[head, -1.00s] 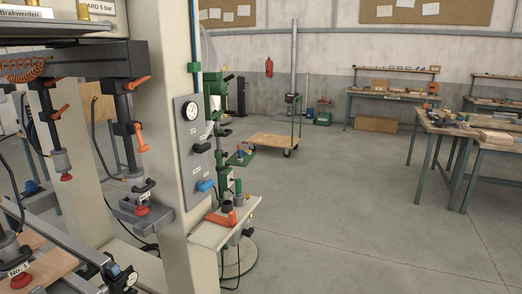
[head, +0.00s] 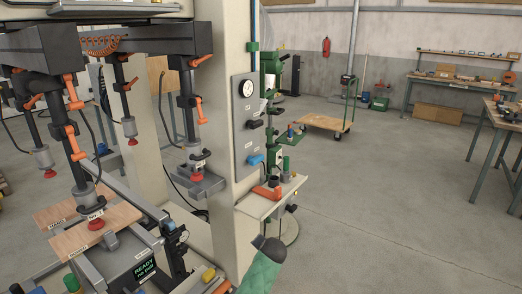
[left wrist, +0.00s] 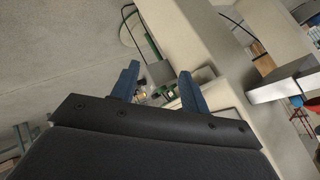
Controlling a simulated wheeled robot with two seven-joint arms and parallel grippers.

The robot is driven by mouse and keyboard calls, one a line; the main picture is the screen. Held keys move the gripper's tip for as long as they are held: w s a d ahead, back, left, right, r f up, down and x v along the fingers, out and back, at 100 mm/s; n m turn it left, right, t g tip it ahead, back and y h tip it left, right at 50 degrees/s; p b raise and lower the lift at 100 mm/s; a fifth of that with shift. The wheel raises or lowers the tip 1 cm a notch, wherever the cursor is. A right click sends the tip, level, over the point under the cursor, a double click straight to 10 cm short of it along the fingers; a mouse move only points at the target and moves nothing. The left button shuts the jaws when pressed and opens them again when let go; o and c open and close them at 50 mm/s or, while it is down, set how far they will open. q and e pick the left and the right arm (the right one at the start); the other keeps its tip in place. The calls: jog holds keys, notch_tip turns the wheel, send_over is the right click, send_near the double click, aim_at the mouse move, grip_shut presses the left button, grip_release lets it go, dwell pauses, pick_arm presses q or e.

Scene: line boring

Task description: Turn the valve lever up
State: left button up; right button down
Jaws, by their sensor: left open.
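The grey panel (head: 247,105) on the cream column carries a round gauge (head: 247,88), a black handle (head: 254,124) and a blue handle (head: 255,160). Both handles look roughly level; I cannot tell for sure which is the valve lever. My left gripper (left wrist: 158,82) shows in the left wrist view with its two blue fingers apart and nothing held. Small green and pale things show beyond the fingers, too small to name. No left gripper is clearly seen in the head view, and no contact with a handle shows. My right gripper is in neither view.
A shelf (head: 250,207) with an orange tool (head: 267,193) juts out below the panel. A green object (head: 262,270) is at the bottom.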

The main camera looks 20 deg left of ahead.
pick_arm(q)
jog(key=w+a+r+m+t+y+p, duration=0.1)
jog(key=w+a+r+m+t+y, duration=0.2)
jog(key=w+r, duration=1.2)
jog(key=y+p, duration=0.1)
jog(key=y, duration=0.5)
send_near(259, 125)
jog(key=s+x, duration=0.1)
jog(key=x, duration=0.2)
jog(key=shift+m+t, duration=0.3)
jog(key=shift+m, duration=0.1)
jog(key=p+x, duration=0.2)
jog(key=x, duration=0.5)
jog(key=shift+w+d+p, duration=0.1)
jog(key=shift+p, duration=0.3)
jog(key=shift+x, duration=0.85)
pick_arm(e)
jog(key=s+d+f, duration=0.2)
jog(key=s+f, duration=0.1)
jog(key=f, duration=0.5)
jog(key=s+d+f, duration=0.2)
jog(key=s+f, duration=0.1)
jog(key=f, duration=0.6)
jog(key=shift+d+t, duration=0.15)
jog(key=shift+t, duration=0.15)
pick_arm(q)
jog(key=shift+f, duration=0.15)
jog(key=shift+c, duration=0.4)
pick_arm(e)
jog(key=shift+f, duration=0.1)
